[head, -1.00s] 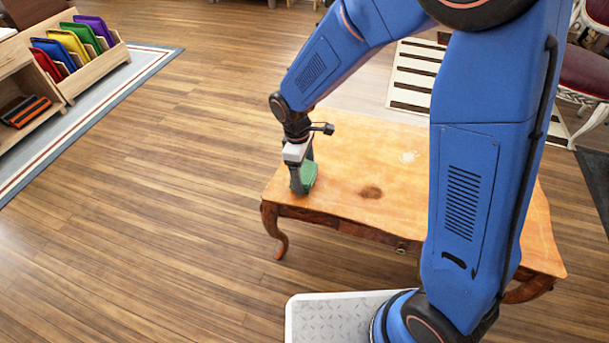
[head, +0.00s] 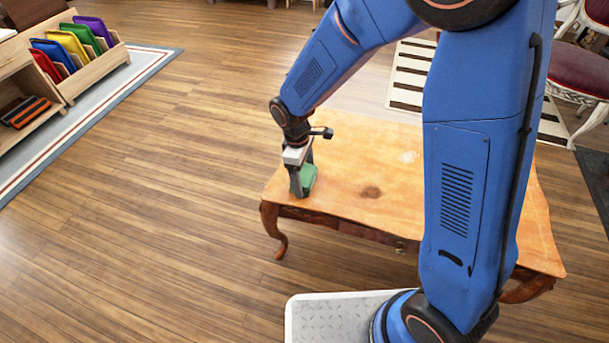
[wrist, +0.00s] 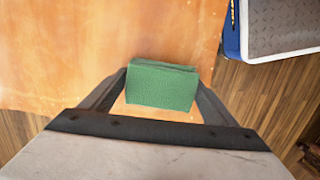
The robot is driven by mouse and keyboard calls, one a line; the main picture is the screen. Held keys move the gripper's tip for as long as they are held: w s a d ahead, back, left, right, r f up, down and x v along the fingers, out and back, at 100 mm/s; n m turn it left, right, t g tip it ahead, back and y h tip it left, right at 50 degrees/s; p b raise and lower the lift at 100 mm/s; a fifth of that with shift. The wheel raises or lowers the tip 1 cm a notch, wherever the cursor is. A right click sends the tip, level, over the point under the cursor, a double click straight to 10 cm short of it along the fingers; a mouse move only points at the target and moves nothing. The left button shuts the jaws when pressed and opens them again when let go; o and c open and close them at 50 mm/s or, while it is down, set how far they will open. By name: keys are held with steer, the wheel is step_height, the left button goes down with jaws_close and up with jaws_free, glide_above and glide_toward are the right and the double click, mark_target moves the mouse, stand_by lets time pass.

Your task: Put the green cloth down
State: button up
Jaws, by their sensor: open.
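The green cloth (head: 309,180) is a small folded block at the left end of the wooden table (head: 340,165). In the wrist view the cloth (wrist: 162,86) lies between the two fingers, over the tabletop (wrist: 80,50). My gripper (head: 300,187) points down at the table's left end, around the cloth. In the wrist view my gripper (wrist: 160,88) is open, with a finger on each side of the cloth. The cloth appears to rest on the table. The fingers partly hide it in the head view.
The table's edge is close to my gripper, with wooden floor (head: 150,180) beyond it. A dark mark (head: 370,192) is on the tabletop. The table's visible middle is clear. A rack with coloured trays (head: 75,45) stands far left. A chair (head: 580,75) stands at right.

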mark_target(301, 173)
steer(key=shift+s+f, duration=0.1)
steer(key=shift+s, duration=0.15)
step_height(301, 173, up, 12)
steer(key=a, duration=0.1)
steer(key=shift+w+a+r, duration=0.2)
steer(key=shift+w, duration=0.2)
steer(key=s+d+r+m+t+y, duration=0.1)
steer(key=s+d+r+m, duration=0.2)
steer(key=d+r, duration=0.35)
steer(key=s+d+r+m+t, duration=0.1)
steer(key=s+d+r+m, duration=0.25)
steer(key=d, duration=0.65)
steer(key=s+d+r+m+t, duration=0.2)
steer(key=s+d+m, duration=0.5)
steer(key=s+d, duration=0.4)
steer(key=s+t, duration=0.1)
steer(key=s, duration=0.2)
steer(key=shift+s+d+r, duration=0.25)
steer(key=shift+s+d, duration=0.1)
steer(key=shift+d, duration=0.05)
